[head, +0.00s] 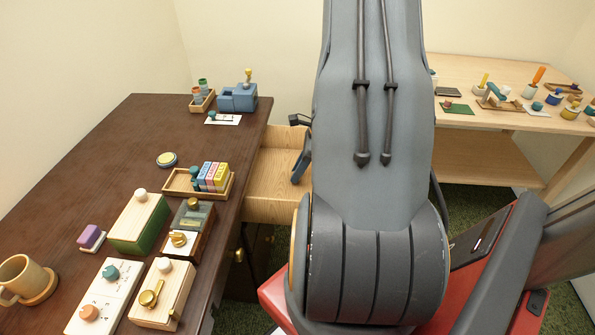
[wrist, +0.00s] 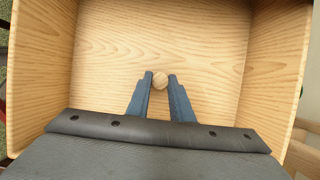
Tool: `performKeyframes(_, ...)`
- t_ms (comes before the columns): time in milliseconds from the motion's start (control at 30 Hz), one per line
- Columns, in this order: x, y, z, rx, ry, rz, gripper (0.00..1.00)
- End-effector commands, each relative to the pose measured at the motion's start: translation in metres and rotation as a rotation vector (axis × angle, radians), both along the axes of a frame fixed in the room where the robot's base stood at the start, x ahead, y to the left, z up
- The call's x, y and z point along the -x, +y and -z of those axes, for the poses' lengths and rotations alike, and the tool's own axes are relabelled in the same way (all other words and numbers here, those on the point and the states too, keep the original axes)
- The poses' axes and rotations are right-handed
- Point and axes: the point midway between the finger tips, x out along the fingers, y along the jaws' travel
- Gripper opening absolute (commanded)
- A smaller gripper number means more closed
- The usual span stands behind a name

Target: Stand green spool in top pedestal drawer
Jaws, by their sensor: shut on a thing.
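The top pedestal drawer (head: 268,207) is pulled out from the right side of the dark desk. Its pale wooden inside also fills much of the wrist view (wrist: 205,50), with bare floor around my gripper. My gripper (wrist: 160,80) is over or inside the drawer, its two fingers closed on a small round thing (wrist: 160,82). Only a pale wood-coloured round end of it shows, so I cannot tell its side colour or its height above the floor. In the head view my arm hides most of the gripper and the held thing.
The desk (head: 120,135) carries a tray (head: 202,105) with small green and orange-banded pieces, a blue-grey block (head: 238,97), a tray of coloured blocks (head: 183,187), boxes and a mug (head: 22,280). A pale bench (head: 490,145) with small items stands at right.

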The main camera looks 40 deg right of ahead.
Motion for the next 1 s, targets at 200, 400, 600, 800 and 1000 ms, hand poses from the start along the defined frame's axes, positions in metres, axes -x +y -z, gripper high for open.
performKeyframes(200, 0.000, 0.000, 0.000, 0.001, -0.001, 0.000, 0.00)
performKeyframes(400, 0.000, 0.000, 0.002, 0.000, 0.000, 0.001, 0.37)
performKeyframes(600, 0.000, 0.000, 0.002, 0.000, 0.000, 0.000, 0.39)
performKeyframes(800, 0.000, 0.000, -0.002, 0.001, -0.001, 0.000, 0.39)
performKeyframes(1000, 0.008, -0.009, -0.031, 0.004, -0.003, 0.002, 0.39)
